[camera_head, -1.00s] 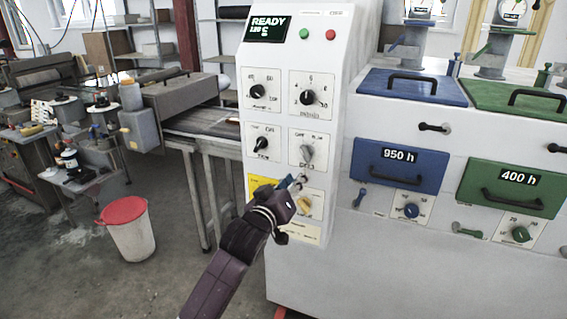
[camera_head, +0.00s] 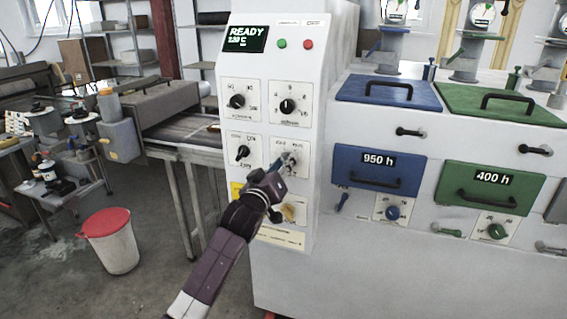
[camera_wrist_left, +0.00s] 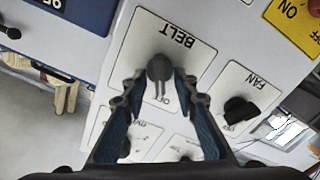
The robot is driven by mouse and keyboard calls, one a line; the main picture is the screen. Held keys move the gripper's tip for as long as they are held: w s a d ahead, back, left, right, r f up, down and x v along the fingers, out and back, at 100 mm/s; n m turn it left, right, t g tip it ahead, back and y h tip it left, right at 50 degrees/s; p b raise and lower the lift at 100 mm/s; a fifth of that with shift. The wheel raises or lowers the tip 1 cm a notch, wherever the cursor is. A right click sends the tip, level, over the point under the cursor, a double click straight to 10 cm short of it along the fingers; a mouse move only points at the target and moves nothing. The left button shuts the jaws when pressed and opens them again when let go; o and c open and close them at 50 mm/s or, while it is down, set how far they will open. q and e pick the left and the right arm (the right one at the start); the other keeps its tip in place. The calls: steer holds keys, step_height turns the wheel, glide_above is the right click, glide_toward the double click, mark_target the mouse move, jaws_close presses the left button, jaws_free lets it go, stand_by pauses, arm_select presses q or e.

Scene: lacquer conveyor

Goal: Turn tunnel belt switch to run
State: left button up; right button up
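The grey tunnel belt switch (camera_head: 289,160) is on the white control panel, lower right of the upper dials. In the wrist view, which shows the panel upside down, the belt switch (camera_wrist_left: 160,68) sits on a plate marked BELT, with "OF" of a partly covered label visible. My left gripper (camera_head: 280,164) is at this switch. In the wrist view my left gripper (camera_wrist_left: 161,80) has its two fingers apart, one on each side of the knob; I cannot tell whether they touch it. The knob's exact setting is hard to read. My right gripper is not in view.
A black fan knob (camera_wrist_left: 240,109) is beside the belt plate; it also shows in the head view (camera_head: 243,153). The display (camera_head: 244,39) reads READY. Blue (camera_head: 379,168) and green (camera_head: 491,187) drawers are to the right.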

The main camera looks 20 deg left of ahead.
arm_select(q)
steer(key=shift+c, duration=0.4)
jaws_close()
